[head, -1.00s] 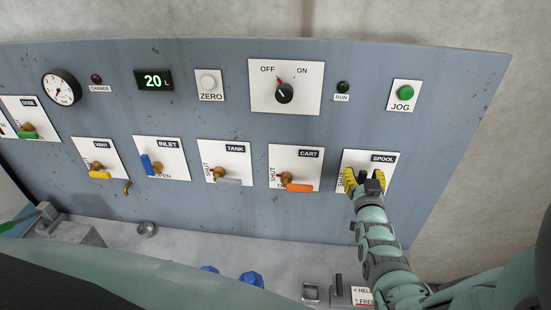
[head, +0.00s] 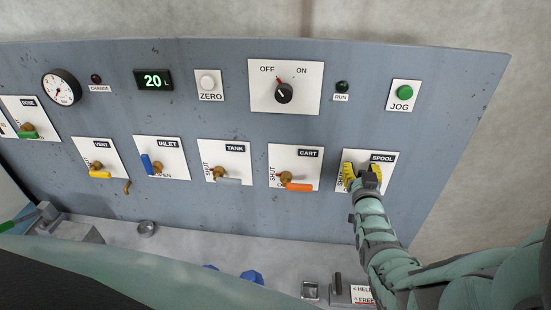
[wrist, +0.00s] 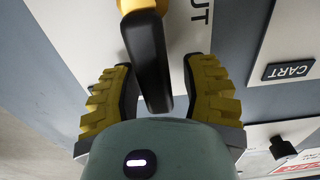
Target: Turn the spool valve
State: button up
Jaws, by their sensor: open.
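The spool valve's white plate (head: 384,160), labelled SPOOL, is at the right end of the valve row in the head view. My gripper (head: 362,176) is in front of it and hides most of the valve. In the wrist view the valve's black lever (wrist: 148,60) runs down from a yellow-brass hub (wrist: 140,5). My gripper's yellow ribbed fingers (wrist: 163,98) are open, one on each side of the lever. The lever's lower end is close to my palm.
The CART valve (head: 297,186) with an orange handle is left of the spool plate. The TANK valve (head: 226,180) is further left. The green JOG button (head: 405,92) and the selector knob (head: 284,93) are above. A grey ledge (head: 200,245) runs below the panel.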

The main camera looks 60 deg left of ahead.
grip_shut()
jog(key=shift+a+r, duration=0.1)
jog(key=shift+r, duration=0.05)
dwell(0.4)
jog(key=shift+b, duration=0.6)
jog(key=shift+w, duration=0.1)
